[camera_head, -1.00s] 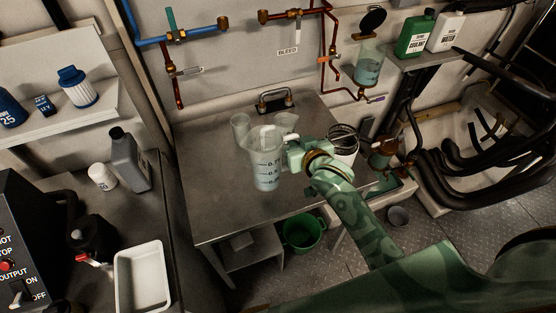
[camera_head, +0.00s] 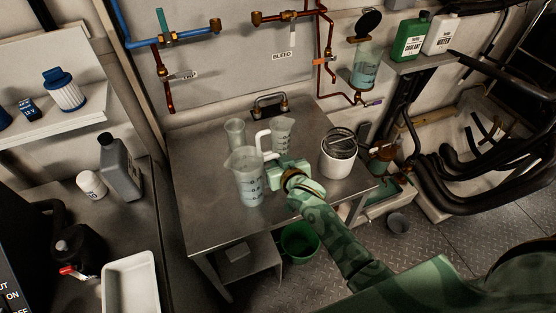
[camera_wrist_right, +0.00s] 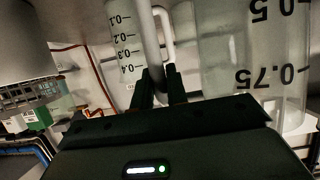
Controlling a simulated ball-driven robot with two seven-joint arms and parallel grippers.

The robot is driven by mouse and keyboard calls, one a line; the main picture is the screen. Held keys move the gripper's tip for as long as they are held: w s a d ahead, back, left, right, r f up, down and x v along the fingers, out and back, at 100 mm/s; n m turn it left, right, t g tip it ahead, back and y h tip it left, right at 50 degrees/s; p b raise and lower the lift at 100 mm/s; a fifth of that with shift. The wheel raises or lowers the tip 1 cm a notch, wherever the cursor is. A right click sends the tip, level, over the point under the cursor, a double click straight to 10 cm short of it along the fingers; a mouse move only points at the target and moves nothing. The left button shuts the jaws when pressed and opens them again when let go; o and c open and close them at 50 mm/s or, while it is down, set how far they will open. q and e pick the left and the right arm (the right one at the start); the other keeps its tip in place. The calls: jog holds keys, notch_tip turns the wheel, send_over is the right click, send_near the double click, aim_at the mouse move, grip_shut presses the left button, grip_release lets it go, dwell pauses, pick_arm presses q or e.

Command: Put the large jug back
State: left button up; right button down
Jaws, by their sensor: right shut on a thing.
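The large jug (camera_head: 249,180), clear with dark measuring marks, is upright over the front middle of the metal table. I cannot tell whether its base touches the tabletop. My right gripper (camera_head: 276,170) is shut on the jug's pale handle (camera_head: 264,139), on the jug's right side. In the right wrist view the fingers (camera_wrist_right: 160,88) close around the handle bar, and the jug wall (camera_wrist_right: 250,45) fills the right. My left gripper is not in view.
A clear beaker (camera_head: 235,133) and a smaller marked jug (camera_head: 283,135) stand behind the large jug. A white pot with a strainer (camera_head: 337,160) stands to the right. The table (camera_head: 205,205) is bare at front left. A green bucket (camera_head: 300,242) is below.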

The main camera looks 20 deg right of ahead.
jog(key=c, duration=1.4)
grip_release()
jog(key=shift+r, duration=0.15)
jog(key=p+v, duration=0.3)
jog(key=v, duration=0.9)
